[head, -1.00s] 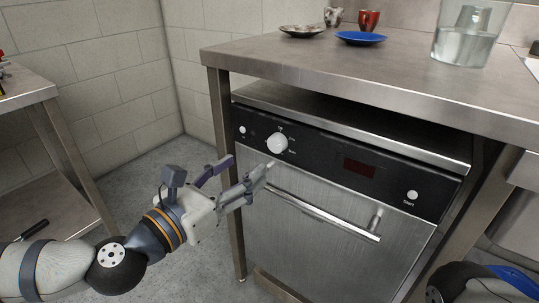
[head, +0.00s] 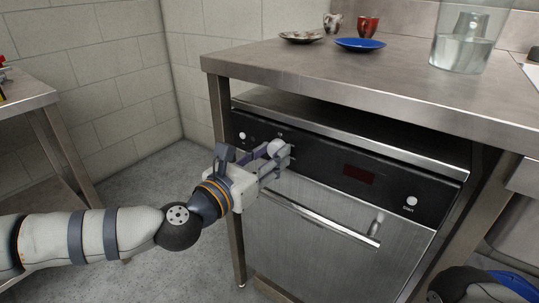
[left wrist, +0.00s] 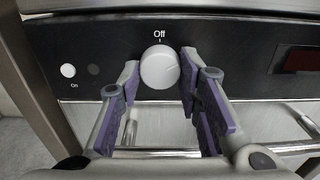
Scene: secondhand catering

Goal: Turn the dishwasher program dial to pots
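The white round program dial (head: 275,147) is on the dishwasher's black control panel (head: 320,163). In the left wrist view the dial (left wrist: 159,67) sits below the label "Off" and a small tick; I cannot make out which way its pointer faces. My left gripper (head: 278,154) is at the panel. Its fingers stand apart, one on each side of the dial, in the left wrist view (left wrist: 160,75). I cannot tell if either finger touches the dial. The other program labels are hidden or too small to read. My right gripper is out of view.
A bar handle (head: 322,217) crosses the dishwasher door just below the gripper. An "On" button (left wrist: 68,71) is left of the dial, a Start button (head: 411,201) far right. The steel counter (head: 300,62) overhangs above; a table leg (head: 222,130) stands at left.

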